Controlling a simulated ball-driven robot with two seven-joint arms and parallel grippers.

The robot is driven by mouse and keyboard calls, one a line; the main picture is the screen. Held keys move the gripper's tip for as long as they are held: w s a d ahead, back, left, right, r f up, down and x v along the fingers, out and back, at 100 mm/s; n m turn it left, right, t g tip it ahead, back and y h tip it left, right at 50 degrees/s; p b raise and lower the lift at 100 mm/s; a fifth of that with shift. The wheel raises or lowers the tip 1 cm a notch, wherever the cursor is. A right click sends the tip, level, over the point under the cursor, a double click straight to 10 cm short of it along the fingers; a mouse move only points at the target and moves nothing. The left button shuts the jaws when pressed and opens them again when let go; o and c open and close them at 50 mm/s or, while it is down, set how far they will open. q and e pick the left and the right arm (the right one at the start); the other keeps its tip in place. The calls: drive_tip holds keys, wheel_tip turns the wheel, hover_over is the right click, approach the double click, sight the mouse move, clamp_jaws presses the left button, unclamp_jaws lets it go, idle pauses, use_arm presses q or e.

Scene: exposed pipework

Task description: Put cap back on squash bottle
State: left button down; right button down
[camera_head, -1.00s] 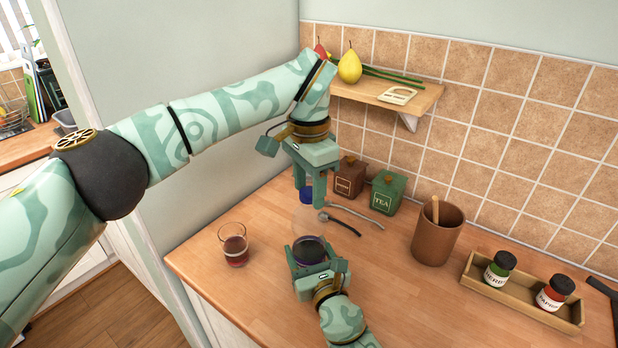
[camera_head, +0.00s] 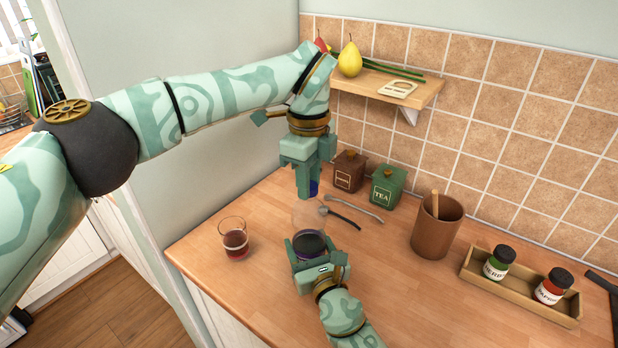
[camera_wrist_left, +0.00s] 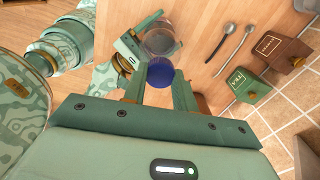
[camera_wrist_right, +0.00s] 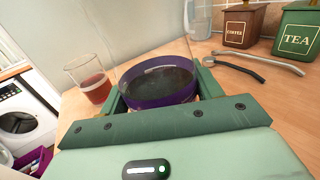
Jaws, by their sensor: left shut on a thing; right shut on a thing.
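The squash bottle (camera_head: 308,217) is clear, with dark purple contents low down, and stands upright on the worktop. My right gripper (camera_head: 309,248) is shut around its lower part; the right wrist view shows the bottle (camera_wrist_right: 160,85) between the fingers. The blue cap (camera_head: 314,187) is held in my left gripper (camera_head: 308,188), which points down over the bottle's top. In the left wrist view the cap (camera_wrist_left: 160,72) sits between the fingertips and overlaps the bottle's edge. I cannot tell whether cap and neck touch.
A glass of red drink (camera_head: 233,238) stands left of the bottle. Two spoon-like utensils (camera_head: 343,217) lie close on its right. Brown (camera_head: 348,171) and green (camera_head: 387,186) canisters, a brown pot (camera_head: 436,226) and a jar tray (camera_head: 520,295) stand farther right. The front worktop is clear.

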use_arm(q)
drive_tip(key=m, duration=0.6)
drive_tip(key=shift+m, duration=0.4)
drive_tip(key=m, duration=0.9)
drive_tip(key=shift+a, duration=0.1)
drive_tip(key=m, duration=0.3)
drive_tip(key=shift+m, duration=0.3)
drive_tip(key=m, duration=0.6)
drive_tip(key=shift+w, duration=0.1)
drive_tip(key=m, duration=0.6)
drive_tip(key=shift+f+m, duration=0.1)
drive_tip(key=shift+m, duration=0.2)
drive_tip(key=c, duration=1)
unclamp_jaws()
drive_tip(key=shift+c, duration=0.2)
wheel_tip(320, 180, up, 12)
